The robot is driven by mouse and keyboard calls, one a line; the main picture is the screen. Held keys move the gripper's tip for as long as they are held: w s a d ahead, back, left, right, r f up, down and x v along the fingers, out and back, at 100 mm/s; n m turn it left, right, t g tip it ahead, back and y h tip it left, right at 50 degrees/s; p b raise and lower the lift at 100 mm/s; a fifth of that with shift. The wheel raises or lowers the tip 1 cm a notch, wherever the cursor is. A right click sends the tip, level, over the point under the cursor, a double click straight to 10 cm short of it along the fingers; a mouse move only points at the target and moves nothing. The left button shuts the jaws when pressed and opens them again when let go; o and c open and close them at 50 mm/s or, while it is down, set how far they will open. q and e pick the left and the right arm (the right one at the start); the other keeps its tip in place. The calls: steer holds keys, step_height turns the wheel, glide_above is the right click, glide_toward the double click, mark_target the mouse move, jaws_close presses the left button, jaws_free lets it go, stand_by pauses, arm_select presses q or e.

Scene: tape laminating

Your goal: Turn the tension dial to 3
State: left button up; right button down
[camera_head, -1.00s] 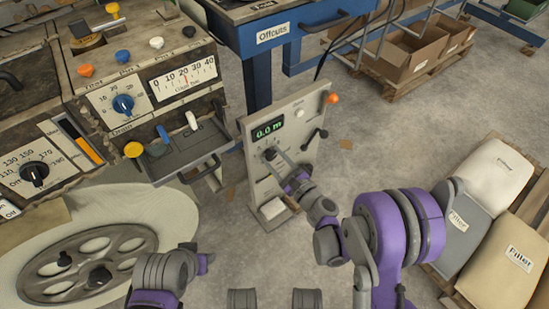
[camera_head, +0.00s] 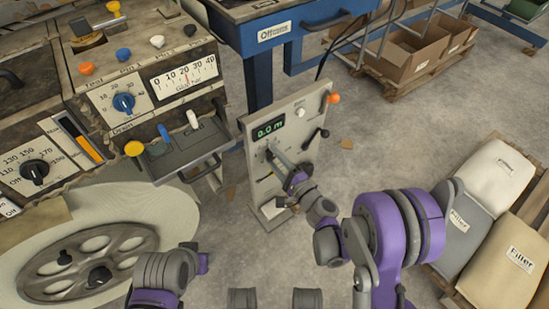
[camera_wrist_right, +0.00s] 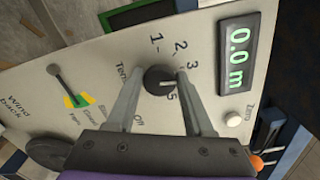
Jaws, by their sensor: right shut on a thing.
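The tension dial (camera_wrist_right: 158,78) is a small dark round knob on a pale upright panel (camera_head: 312,118). In the right wrist view its scale shows 1, 2, 3 and 5; the right finger covers the place between 3 and 5. A pale line on the knob points right, toward that finger, below the 3. My right gripper (camera_wrist_right: 160,76) is shut on the dial, one finger on each side. In the head view my right gripper (camera_head: 271,148) reaches the panel below the green display and hides the dial. My left arm shows at the bottom left, but its gripper does not.
The panel also carries a "0.0 m" display (camera_wrist_right: 237,54), a Zero button (camera_wrist_right: 233,118), a wind-back lever (camera_wrist_right: 68,84) and an orange knob (camera_head: 334,98). A machine with a blue dial (camera_head: 123,103) stands left. Filler sacks (camera_head: 497,176) lie right. Floor between is mostly clear.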

steer(key=shift+n, duration=0.8)
steer(key=shift+c, duration=1.6)
jaws_free()
steer(key=b+v, duration=0.1)
steer(key=v, duration=0.9)
steer(key=shift+s+d+b, duration=0.2)
steer(key=shift+s+b, duration=0.1)
steer(key=shift+s, duration=0.05)
